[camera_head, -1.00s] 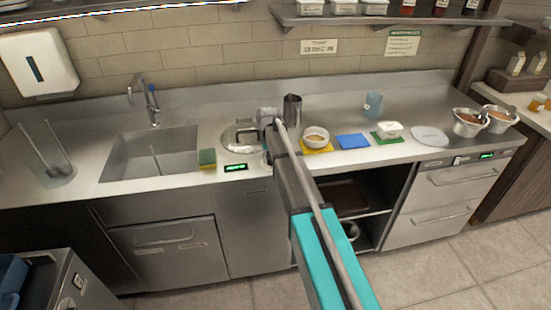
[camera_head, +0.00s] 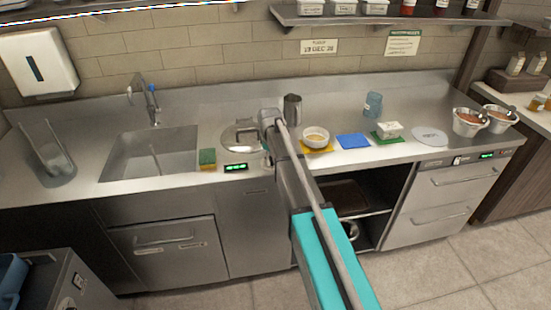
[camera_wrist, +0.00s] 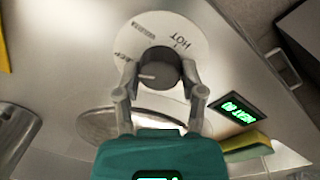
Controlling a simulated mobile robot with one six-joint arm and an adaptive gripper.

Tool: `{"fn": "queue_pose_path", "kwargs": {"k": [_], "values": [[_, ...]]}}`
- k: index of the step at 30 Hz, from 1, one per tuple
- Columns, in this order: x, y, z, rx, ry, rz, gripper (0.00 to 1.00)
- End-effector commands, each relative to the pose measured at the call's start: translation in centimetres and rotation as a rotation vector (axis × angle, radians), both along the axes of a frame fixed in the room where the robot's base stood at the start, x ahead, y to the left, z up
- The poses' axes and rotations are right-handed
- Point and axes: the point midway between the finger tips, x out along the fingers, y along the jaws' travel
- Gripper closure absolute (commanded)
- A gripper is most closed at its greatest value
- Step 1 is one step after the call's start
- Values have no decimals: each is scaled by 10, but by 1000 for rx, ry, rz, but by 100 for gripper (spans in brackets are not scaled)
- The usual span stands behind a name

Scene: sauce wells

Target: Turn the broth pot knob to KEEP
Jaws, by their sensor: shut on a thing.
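The dark round knob (camera_wrist: 160,60) sits in the middle of a white dial plate (camera_wrist: 196,32) in the wrist view. HOT is readable on the plate at the right; another label at the left is partly covered and only partly legible. A white pointer line on the knob points left, towards that partly covered label. My gripper (camera_wrist: 160,76) is shut on the knob, one finger on each side. In the head view, the broth pot (camera_head: 241,134) with its metal lid is set in the counter beside my wrist. My arm hides the knob there.
A green-lit display (camera_head: 236,167) and a green-yellow sponge (camera_head: 207,158) lie just left of my arm. A metal pitcher (camera_head: 292,108) stands behind, and a white bowl (camera_head: 316,137) on a yellow mat is to the right. The sink (camera_head: 150,153) is at the left.

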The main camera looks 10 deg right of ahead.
Motion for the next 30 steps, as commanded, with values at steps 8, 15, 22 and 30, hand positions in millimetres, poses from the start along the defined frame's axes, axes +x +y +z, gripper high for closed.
{"fn": "queue_pose_path", "kwargs": {"k": [8, 15, 22, 30], "values": [[-4, -1, 0, -1, 8, 40, 96], [-4, -2, 0, -2, 7, 39, 96], [-3, -1, 0, -2, 6, 38, 16], [-1, -1, 0, -1, 3, 38, 13]]}}
